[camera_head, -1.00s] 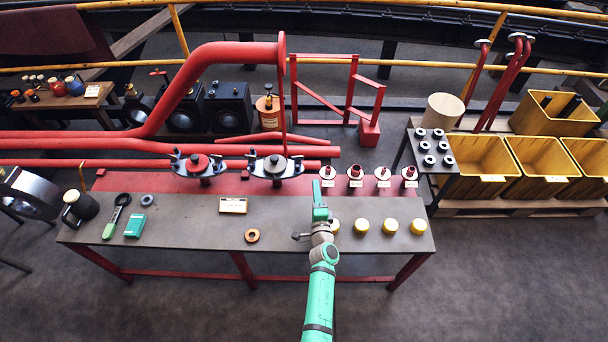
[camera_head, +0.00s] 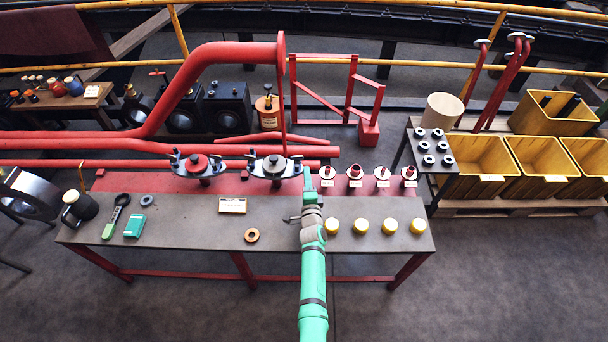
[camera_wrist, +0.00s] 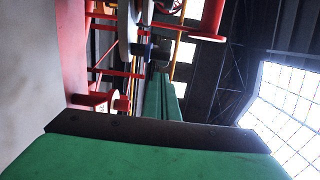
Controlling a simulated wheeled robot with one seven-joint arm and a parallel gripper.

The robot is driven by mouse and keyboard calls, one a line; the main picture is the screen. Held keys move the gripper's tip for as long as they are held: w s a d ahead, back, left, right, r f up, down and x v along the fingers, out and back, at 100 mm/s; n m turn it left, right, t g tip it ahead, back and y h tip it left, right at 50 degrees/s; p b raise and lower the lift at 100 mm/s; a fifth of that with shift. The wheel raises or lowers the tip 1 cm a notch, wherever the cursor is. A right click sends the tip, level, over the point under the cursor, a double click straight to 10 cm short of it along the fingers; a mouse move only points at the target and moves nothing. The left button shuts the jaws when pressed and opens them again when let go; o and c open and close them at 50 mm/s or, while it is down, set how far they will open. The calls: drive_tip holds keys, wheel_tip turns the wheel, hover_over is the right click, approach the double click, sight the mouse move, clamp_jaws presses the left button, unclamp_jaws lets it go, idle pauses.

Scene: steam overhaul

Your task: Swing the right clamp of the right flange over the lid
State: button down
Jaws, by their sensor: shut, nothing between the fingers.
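The right flange (camera_head: 275,171) stands on the red back strip of the bench in the head view, a pale round piece with a darker centre. Its right clamp (camera_head: 297,158) is a small dark piece at the flange's right edge. From this height I cannot tell exactly how the clamp lies against the lid. My gripper (camera_head: 308,172) is shut and empty, just right of and slightly nearer than that clamp; I cannot tell whether they touch.
The left flange (camera_head: 197,166) with a red centre stands to the left. Several red-topped posts (camera_head: 355,172) stand close to the right of my gripper. Several yellow caps (camera_head: 361,226) lie nearer on the grey bench (camera_head: 180,235). A tall red pipe (camera_head: 282,95) rises behind the flange.

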drive_tip(key=shift+w+a, duration=0.1)
drive_tip(key=shift+a, duration=0.55)
drive_tip(key=shift+d, duration=0.1)
